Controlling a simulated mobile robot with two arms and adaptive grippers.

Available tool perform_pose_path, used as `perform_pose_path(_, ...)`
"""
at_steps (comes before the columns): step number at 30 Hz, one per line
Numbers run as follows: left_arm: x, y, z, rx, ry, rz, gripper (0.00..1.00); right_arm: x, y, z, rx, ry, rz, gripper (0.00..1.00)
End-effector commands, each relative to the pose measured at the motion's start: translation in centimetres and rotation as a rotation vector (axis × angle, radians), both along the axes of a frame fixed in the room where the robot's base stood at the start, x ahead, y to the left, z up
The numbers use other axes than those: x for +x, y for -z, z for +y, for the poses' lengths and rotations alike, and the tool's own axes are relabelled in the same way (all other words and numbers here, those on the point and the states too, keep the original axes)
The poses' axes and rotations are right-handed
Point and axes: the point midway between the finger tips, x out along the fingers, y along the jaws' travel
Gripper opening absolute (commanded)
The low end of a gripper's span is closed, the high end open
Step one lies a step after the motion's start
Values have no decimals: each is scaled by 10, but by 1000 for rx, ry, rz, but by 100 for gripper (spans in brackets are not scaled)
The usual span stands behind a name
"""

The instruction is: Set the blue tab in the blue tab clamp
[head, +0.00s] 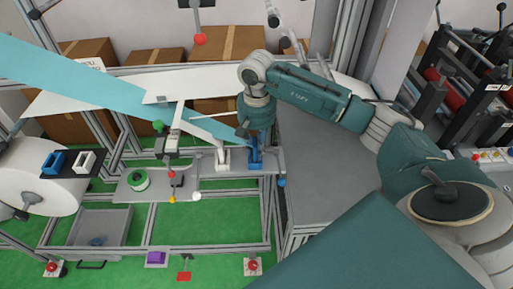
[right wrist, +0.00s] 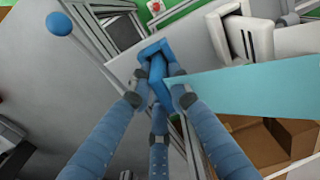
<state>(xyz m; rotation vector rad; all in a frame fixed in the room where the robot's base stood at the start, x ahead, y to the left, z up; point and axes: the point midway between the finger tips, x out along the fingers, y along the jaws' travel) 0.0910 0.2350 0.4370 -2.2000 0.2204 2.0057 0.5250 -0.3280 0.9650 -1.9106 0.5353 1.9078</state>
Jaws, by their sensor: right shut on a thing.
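The blue tab clamp (head: 255,160) stands on the grey plate in the head view, with a blue ball-ended lever to its right. In the right wrist view the clamp's blue frame (right wrist: 152,48) lies just beyond my fingertips, and its lever ball (right wrist: 60,23) is at upper left. My right gripper (head: 257,128) points down right above the clamp. In the wrist view its three fingers (right wrist: 157,93) are closed around a darker blue piece, the blue tab (right wrist: 159,84), at the end of a light blue strip (right wrist: 250,92). Whether the tab is seated is hidden. My left gripper is out of view.
A white clamp (head: 222,158) with a white ball lever stands left of the blue one. The light blue strip (head: 75,75) crosses from upper left. Blue and white blocks sit on a black shelf (head: 68,173) at left. A grey tray (head: 100,228) is below.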

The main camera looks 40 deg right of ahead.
Motion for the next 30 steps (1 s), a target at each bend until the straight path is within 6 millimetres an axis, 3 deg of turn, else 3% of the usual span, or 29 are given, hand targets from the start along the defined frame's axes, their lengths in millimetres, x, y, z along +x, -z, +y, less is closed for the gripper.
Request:
perform_pose_path(11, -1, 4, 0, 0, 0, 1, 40, 0, 3, 0, 0, 0, 0, 0)
perform_pose_path(12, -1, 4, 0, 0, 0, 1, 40, 0, 2, 0, 0, 0, 0, 25)
perform_pose_path(15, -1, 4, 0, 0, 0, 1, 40, 0, 2, 0, 0, 0, 0, 39)
perform_pose_path(25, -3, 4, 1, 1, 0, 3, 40, 0, -1, 0, 0, 0, -1, 39)
perform_pose_path(30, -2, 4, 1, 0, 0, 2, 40, 2, -26, -1, 0, -1, -6, 39)
